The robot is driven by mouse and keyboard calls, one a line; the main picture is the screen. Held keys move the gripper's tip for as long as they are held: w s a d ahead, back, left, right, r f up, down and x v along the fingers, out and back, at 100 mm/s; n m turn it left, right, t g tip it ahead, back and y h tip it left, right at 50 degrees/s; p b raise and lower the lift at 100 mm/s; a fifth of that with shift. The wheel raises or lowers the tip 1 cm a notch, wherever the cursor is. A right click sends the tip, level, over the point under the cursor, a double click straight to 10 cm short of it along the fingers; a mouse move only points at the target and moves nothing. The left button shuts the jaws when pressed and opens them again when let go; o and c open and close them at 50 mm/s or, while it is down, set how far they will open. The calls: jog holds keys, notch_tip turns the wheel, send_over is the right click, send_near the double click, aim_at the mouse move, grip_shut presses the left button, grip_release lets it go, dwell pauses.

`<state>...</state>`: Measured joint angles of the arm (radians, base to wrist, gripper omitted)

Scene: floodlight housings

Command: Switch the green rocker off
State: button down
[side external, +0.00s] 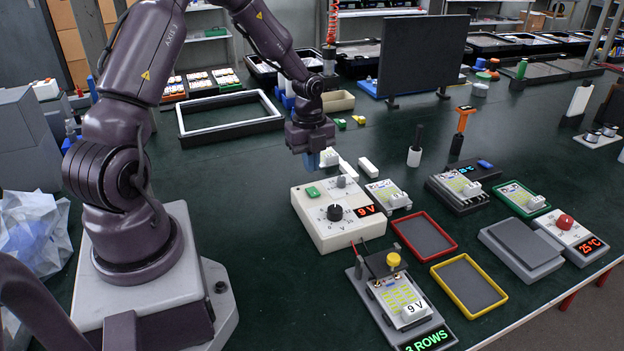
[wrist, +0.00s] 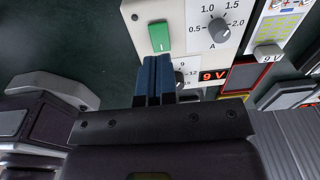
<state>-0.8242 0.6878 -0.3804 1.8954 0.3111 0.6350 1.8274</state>
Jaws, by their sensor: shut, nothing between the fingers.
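The green rocker (side external: 313,192) sits at the back left corner of the top of a white box (side external: 329,238). In the wrist view the rocker (wrist: 159,37) lies just beyond my fingertips; I cannot tell which way it is tipped. The box also carries a black knob (side external: 334,212), a smaller grey knob (side external: 341,181) and a red display (side external: 366,210) reading 9 V. My gripper (side external: 312,166) has blue fingers, shut and empty, above and behind the rocker and apart from it. In the wrist view the fingers (wrist: 157,62) hide part of the box and its black knob.
Right of the box stand a small 9 V unit (side external: 388,194), a red-rimmed tray (side external: 397,229) and a yellow-rimmed tray (side external: 440,272). A lamp unit (side external: 400,296) marked 3 ROWS stands in front. White blocks (side external: 368,167) lie behind the box. The dark green table is clear to its left.

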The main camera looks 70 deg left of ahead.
aim_at(310, 188)
notch_tip(310, 188, up, 9)
jog(key=shift+a, duration=0.3)
jog(key=shift+f, duration=0.1)
jog(key=s+d+r+n+t, duration=0.2)
jog(key=s+d+r+n, duration=0.5)
jog(key=d+n, duration=0.2)
jog(key=s+d+r+n+t, duration=0.3)
jog(key=s+d+r+n, duration=0.5)
jog(key=d, duration=0.2)
jog(key=shift+r+n+y, duration=0.25)
jog(key=shift+n+y, duration=0.05)
jog(key=shift+n, duration=0.1)
jog(key=shift+d, duration=0.1)
